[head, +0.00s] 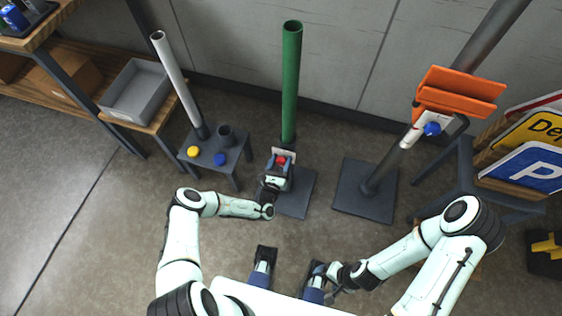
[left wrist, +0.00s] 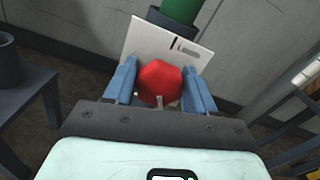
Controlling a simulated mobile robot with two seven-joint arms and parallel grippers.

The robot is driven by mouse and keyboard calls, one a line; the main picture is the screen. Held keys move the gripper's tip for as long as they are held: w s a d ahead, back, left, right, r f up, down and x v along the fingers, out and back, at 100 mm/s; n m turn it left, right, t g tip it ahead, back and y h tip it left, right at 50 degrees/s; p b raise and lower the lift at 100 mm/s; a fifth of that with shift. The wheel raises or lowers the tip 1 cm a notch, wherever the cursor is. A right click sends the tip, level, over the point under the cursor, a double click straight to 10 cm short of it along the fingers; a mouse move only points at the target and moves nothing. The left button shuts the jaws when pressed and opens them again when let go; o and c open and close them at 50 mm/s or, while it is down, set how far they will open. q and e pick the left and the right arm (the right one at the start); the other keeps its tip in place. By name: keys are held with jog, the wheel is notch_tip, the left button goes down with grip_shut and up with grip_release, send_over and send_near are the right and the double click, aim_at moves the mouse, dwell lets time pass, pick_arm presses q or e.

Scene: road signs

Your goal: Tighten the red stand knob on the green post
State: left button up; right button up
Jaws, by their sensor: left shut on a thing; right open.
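The green post (head: 291,80) stands upright in a dark stand on a square base plate (head: 303,196). The red stand knob (head: 281,160) is low on the post, in front of a pale plate (left wrist: 135,50). In the left wrist view the red knob (left wrist: 160,83) sits between the two blue fingers of my left gripper (left wrist: 160,88), which is shut on it. In the head view my left gripper (head: 279,172) is at the post's foot. My right gripper (head: 318,274) is low in the middle, open and away from the post.
A small table (head: 222,162) with a yellow knob (head: 193,152) and a blue knob (head: 220,159) stands left of the post, by a grey pole (head: 174,70). On the right, a tilted pole carries orange pieces (head: 455,95); sign panels (head: 530,167) stand beyond it.

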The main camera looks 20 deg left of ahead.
pick_arm(q)
jog(key=shift+f+n, duration=0.1)
jog(key=shift+n, duration=0.8)
jog(key=o, duration=0.9)
jog(key=shift+o, duration=0.2)
jog(key=shift+s, duration=0.1)
jog(key=s+p, duration=0.1)
jog(key=s, duration=1.2)
jog(key=shift+s+a, duration=0.2)
jog(key=shift+a, duration=0.1)
